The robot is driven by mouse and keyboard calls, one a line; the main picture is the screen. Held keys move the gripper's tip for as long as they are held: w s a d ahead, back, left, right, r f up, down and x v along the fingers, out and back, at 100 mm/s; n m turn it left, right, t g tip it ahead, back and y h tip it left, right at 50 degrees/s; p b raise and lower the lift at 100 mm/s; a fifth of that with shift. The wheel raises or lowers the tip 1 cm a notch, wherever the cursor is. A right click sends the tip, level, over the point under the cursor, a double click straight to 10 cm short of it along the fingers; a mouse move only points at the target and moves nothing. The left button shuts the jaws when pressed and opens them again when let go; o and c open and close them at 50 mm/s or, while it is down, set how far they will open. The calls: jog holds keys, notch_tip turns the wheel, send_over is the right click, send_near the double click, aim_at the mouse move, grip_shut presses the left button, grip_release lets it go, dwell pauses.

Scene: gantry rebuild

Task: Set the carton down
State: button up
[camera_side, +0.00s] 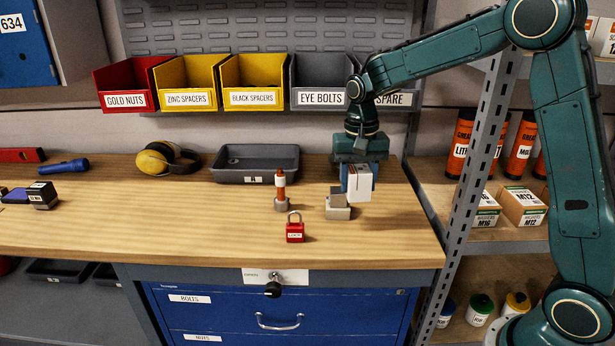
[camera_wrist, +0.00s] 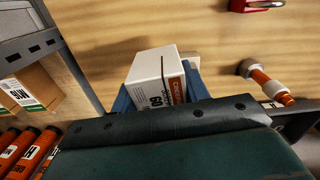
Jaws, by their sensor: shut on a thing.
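The carton (camera_side: 358,184) is a small white box, held upright below my gripper (camera_side: 357,172) at the right part of the workbench. My gripper is shut on it, with a blue finger on each side. In the wrist view the carton (camera_wrist: 155,68) shows its white sides and a brown-red printed face between the blue fingers of my gripper (camera_wrist: 160,85). A grey stepped block (camera_side: 338,206) stands close in front and left of it in the side view. I cannot tell whether the carton's bottom touches the bench.
The wooden workbench (camera_side: 190,225) holds a red padlock (camera_side: 295,232), an orange-and-white post on a grey base (camera_side: 281,190), and a dark tray (camera_side: 255,176). Labelled bins (camera_side: 254,84) hang behind. A shelf rack post (camera_side: 470,185) stands at the right.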

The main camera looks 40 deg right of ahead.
jog(key=a+f+n, duration=0.2)
jog(key=n, duration=0.1)
jog(key=a+f+n, duration=0.1)
jog(key=shift+s+a+f+n, duration=0.1)
jog(key=shift+s+a+n, duration=0.2)
jog(key=shift+s+n, duration=0.1)
jog(key=shift+a+f+n, duration=0.4)
jog(key=shift+a+n, duration=0.05)
jog(key=shift+n, duration=0.35)
jog(key=shift+a+f+n, duration=0.4)
jog(key=shift+a+n, duration=0.05)
jog(key=shift+n, duration=0.35)
jog(key=shift+d+r, duration=0.1)
jog(key=shift+w+d+r+m, duration=0.3)
jog(key=shift+d+r+m, duration=0.3)
jog(key=shift+m, duration=0.3)
jog(key=s+d+r+m, duration=0.1)
jog(key=d+r+m, duration=1.4)
jog(key=m, duration=0.7)
jog(key=shift+d+r+m, duration=0.2)
jog(key=shift+d+m, duration=0.1)
jog(key=shift+d, duration=0.8)
jog(key=shift+s, duration=0.1)
